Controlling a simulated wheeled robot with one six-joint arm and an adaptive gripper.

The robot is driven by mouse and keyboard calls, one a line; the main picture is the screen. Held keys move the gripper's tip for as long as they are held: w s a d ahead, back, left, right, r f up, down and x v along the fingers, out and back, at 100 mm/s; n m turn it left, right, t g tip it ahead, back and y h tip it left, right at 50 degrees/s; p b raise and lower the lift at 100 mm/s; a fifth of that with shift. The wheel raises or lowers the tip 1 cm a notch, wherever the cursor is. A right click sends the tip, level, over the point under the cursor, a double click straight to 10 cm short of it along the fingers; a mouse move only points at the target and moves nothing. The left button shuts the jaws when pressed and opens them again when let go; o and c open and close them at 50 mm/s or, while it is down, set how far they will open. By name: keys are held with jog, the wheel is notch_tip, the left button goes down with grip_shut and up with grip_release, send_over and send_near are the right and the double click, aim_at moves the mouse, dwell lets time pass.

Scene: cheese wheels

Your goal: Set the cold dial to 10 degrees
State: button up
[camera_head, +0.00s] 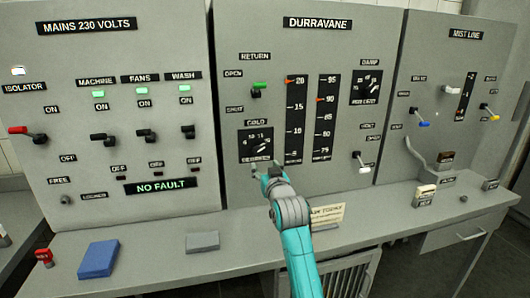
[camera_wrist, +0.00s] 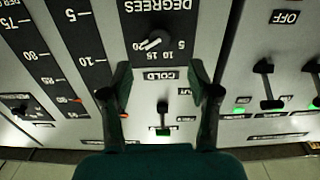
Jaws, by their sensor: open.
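The cold dial (camera_head: 256,145) is on a black square plate low on the left of the DURRAVANE panel. In the wrist view the dial (camera_wrist: 153,40) appears upside down, with a pale slanted bar on its knob and marks 5, 10, 15 and 20. One end of the bar lies towards the 15 to 20 side; which end is the pointer is hard to tell. My gripper (camera_head: 268,169) is just below the dial plate in the head view. In the wrist view my gripper (camera_wrist: 160,77) is open and empty, its fingers spread to either side of the COLD label (camera_wrist: 161,76).
A green-tipped return lever (camera_head: 259,87) is above the dial, and two scales (camera_head: 295,120) stand to its right. The isolator panel (camera_head: 120,60) is at left, the mist line panel (camera_head: 430,60) at right. A blue block (camera_head: 98,259) and grey block (camera_head: 202,242) lie on the ledge.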

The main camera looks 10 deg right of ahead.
aim_at(258, 152)
jog(key=w, duration=1.1)
jog(key=shift+r, duration=0.15)
jog(key=c, duration=1.1)
jog(key=shift+c, duration=0.3)
